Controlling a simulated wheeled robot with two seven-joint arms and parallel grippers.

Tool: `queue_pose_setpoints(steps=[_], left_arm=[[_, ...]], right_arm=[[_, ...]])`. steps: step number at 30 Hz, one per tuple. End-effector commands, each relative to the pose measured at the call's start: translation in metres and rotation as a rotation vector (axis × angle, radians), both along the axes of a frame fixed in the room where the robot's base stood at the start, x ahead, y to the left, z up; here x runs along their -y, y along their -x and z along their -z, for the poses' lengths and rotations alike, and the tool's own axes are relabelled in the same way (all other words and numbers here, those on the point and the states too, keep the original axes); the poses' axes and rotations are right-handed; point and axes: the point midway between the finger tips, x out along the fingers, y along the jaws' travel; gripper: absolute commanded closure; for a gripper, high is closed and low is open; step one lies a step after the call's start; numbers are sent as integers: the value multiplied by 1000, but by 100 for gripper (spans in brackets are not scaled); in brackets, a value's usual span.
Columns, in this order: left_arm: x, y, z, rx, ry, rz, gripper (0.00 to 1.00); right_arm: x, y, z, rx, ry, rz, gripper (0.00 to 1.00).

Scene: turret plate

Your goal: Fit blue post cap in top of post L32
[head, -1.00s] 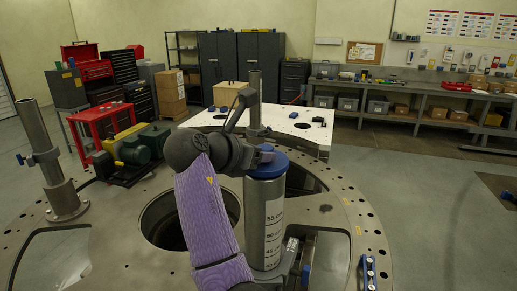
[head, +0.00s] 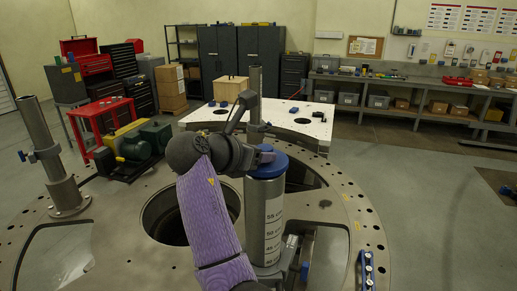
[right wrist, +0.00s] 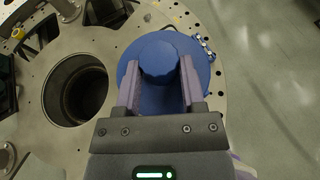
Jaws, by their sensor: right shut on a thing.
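The blue post cap (head: 268,168), a wide disc with a raised round knob, is at the top of an upright steel post (head: 255,215) with a printed centimetre scale. I cannot read an L32 label on the post. My right gripper (head: 265,153) is shut on the cap's knob. In the right wrist view, the fingers (right wrist: 160,82) sit on both sides of the knob of the blue cap (right wrist: 205,65). The disc hides the post below it there. I cannot tell whether the cap is fully seated or slightly above the rim. My left gripper is not in view.
The post stands on a round steel turret plate (head: 335,205) with a large round opening (head: 165,220) to its left. Another steel post (head: 42,140) with a blue-handled clamp stands at the left. A white table (head: 310,130) stands behind. Open floor lies at the right.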

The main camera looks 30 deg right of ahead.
Motion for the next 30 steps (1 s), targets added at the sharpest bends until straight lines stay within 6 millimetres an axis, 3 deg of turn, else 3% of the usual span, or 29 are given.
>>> queue_pose_setpoints(steps=[30], left_arm=[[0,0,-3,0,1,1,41]], right_arm=[[0,0,11,0,1,0,100]])
